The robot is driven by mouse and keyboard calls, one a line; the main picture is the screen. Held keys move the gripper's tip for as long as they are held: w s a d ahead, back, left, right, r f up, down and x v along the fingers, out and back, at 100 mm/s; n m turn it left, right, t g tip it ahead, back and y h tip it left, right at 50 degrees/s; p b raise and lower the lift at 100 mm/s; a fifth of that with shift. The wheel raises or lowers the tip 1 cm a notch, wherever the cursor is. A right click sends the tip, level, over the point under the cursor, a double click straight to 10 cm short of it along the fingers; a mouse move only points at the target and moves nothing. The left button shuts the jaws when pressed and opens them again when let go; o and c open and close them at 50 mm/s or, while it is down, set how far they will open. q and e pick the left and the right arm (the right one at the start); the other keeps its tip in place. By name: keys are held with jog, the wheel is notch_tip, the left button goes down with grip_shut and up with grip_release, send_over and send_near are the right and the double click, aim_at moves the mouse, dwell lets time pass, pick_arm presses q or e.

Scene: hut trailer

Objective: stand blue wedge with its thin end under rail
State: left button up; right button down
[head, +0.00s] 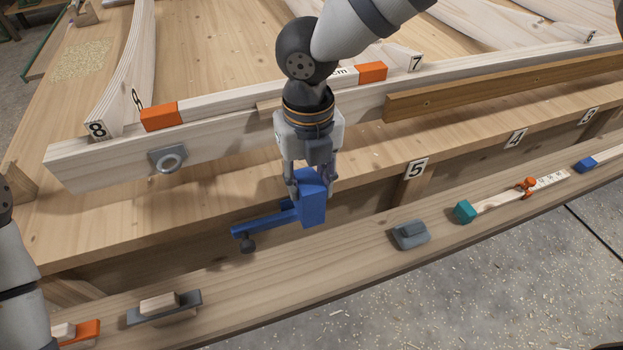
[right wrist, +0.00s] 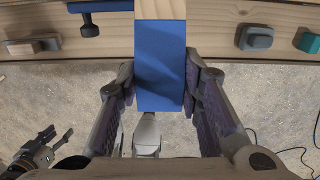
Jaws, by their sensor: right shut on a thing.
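My right gripper (head: 312,187) is shut on the blue wedge (head: 312,204), a tall block held upright with its lower part showing below the fingers. The wedge also shows between the fingers in the right wrist view (right wrist: 160,70). It is in front of the long pale rail (head: 225,140), above or near the bench's front edge; contact below cannot be told. Its thin end cannot be made out. The rail lies across the bench behind the gripper, which hides part of it. My left gripper (right wrist: 50,143) shows small in the right wrist view, fingers apart and empty.
A blue clamp-like bar with a dark knob (head: 247,243) lies just left of the wedge. The front plank carries a grey block (head: 410,234), a teal-ended stick (head: 465,211) and a grey holder (head: 164,309).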

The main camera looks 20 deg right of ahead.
aim_at(299, 168)
jog(key=shift+w+f, duration=0.2)
jog(key=shift+f, duration=0.5)
jog(key=shift+w+a+r+b, duration=0.1)
jog(key=shift+w+b, duration=0.2)
jog(key=shift+w, duration=0.5)
jog(key=shift+w+b, duration=0.35)
jog(key=shift+w, duration=0.95)
pick_arm(q)
jog(key=shift+s+f+g, duration=0.4)
jog(key=shift+s+f, duration=0.7)
pick_arm(e)
jog(key=shift+w, duration=0.3)
pick_arm(q)
jog(key=shift+w+r, duration=0.15)
jog(key=shift+r, duration=0.05)
pick_arm(e)
jog(key=shift+f, duration=0.25)
jog(key=c, duration=1.1)
grip_release()
jog(key=shift+o, duration=0.2)
